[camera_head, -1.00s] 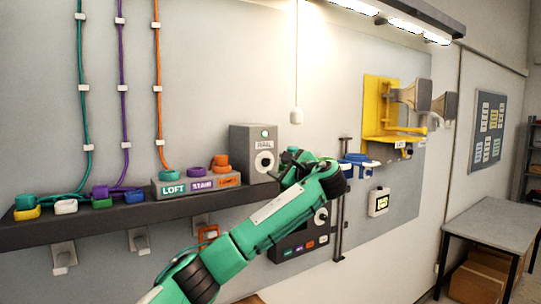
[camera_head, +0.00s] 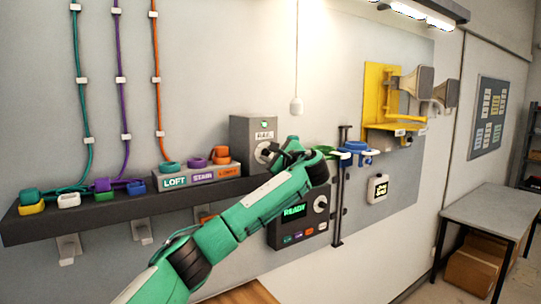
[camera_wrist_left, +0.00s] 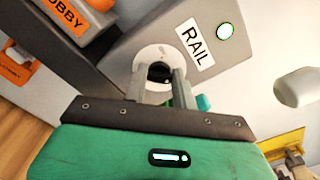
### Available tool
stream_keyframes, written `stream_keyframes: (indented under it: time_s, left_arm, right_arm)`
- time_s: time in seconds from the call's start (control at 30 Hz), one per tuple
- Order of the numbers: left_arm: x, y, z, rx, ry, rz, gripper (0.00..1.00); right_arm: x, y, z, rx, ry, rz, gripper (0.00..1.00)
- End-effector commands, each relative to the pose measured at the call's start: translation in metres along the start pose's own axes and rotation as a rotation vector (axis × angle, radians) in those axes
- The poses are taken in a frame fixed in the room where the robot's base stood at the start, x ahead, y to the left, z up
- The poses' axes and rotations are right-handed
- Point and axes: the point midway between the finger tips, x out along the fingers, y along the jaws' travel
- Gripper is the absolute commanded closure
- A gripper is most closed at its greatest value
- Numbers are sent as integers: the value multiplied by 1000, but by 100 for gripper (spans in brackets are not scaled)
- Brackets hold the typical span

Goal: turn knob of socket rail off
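The grey RAIL socket box (camera_head: 243,128) stands on the dark shelf, its small green lamp lit. Its round white dial with a dark knob shows at its front, partly hidden by my left gripper (camera_head: 276,153). In the left wrist view the box's RAIL label (camera_wrist_left: 195,43) and green lamp (camera_wrist_left: 226,31) show clearly. There the dark knob (camera_wrist_left: 160,72) lies between the fingertips of my left gripper (camera_wrist_left: 158,82). The fingers are apart, one on each side of the knob; firm contact cannot be made out. My right gripper is not in view.
Left of the box is the grey block (camera_head: 196,180) with LOFT, STAIR and LOBBY plugs. Below the arm is a black panel reading READY (camera_head: 294,212). A pull cord (camera_head: 296,106) hangs at the right. A yellow bracket with horns (camera_head: 385,105) is farther right.

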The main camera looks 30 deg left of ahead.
Motion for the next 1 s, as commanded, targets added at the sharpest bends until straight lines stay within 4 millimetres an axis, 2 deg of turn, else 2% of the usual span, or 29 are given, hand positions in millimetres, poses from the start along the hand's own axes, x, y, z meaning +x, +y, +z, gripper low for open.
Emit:
stream_keyframes:
  time_s: [0.17, 0.37, 0.57, 1.0]
  left_arm:
    - [0, 1, -1, -8, 0, 0, 96]
    - [-1, 3, -3, -65, 2, 1, 96]
    - [0, 6, -5, -195, 2, 1, 96]
    - [-1, 8, -6, -605, 2, 2, 96]
  right_arm:
    - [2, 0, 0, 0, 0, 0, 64]
    - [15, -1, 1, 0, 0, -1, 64]
    - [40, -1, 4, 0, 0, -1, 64]
    - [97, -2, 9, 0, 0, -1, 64]
